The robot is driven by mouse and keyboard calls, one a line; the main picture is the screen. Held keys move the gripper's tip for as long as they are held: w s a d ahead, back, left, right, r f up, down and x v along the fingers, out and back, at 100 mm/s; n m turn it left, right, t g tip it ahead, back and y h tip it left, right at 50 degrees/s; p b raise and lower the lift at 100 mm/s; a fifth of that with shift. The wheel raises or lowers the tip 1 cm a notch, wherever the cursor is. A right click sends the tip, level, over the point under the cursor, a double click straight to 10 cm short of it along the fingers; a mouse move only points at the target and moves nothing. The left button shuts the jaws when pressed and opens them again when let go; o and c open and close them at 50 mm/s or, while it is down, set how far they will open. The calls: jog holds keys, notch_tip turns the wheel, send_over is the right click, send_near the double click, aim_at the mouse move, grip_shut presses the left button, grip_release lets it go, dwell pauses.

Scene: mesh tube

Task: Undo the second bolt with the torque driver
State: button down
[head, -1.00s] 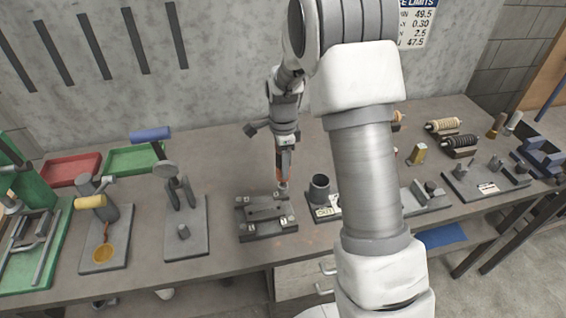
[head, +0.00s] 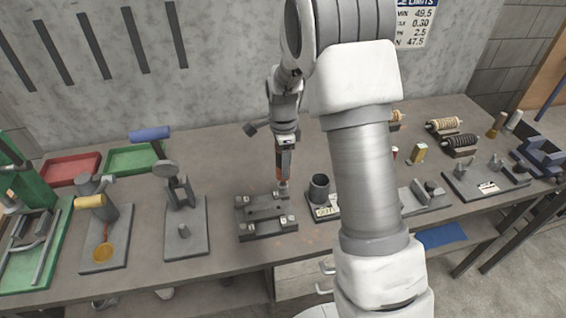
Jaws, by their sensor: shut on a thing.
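My gripper (head: 284,147) is shut on the torque driver (head: 284,165), which has a dark and orange body and points down. The driver's tip is at the far right corner of a dark grey fixture block (head: 266,226) on the bench. It seems to meet a bolt there, but whether it touches is too small to tell. Small light bolt heads show at the block's near right (head: 284,219) and near left corners. The far left corner is too small to read clearly.
A dark cup on a plate (head: 319,188) stands just right of the block. Red (head: 73,168) and green (head: 130,160) trays lie at the back left. My arm hides part of the bench's right middle.

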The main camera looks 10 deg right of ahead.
jog(key=shift+f+b, duration=0.4)
jog(key=shift+f, duration=0.1)
dwell(0.8)
jog(key=shift+s+r, duration=0.1)
jog(key=shift+s, duration=0.05)
dwell(0.8)
jog(key=shift+r, duration=0.1)
notch_tip(320, 180, up, 6)
jog(key=p, duration=0.4)
jog(key=shift+w+p, duration=0.2)
jog(key=shift+p, duration=0.1)
dwell(0.3)
jog(key=shift+r, duration=0.1)
dwell(0.3)
